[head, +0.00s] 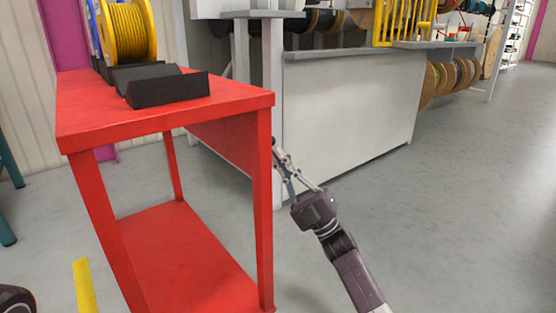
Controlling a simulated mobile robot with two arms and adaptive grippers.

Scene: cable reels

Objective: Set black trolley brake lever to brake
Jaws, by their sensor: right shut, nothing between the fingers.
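I cannot make out a black trolley or its brake lever in the head view. My right gripper (278,148) is in the middle of the picture, its arm coming up from the lower right. Its fingers are shut and empty. They point up and left, with the tips beside the right front leg of a red table (190,114). I cannot tell whether they touch that leg. My left gripper is out of view.
The red table, with a lower shelf (190,255), carries black wedge blocks (168,88) and a yellow reel (128,30). A grey-white counter (350,105) stands behind. A yellow strip (85,287) shows at lower left. The floor at right is clear.

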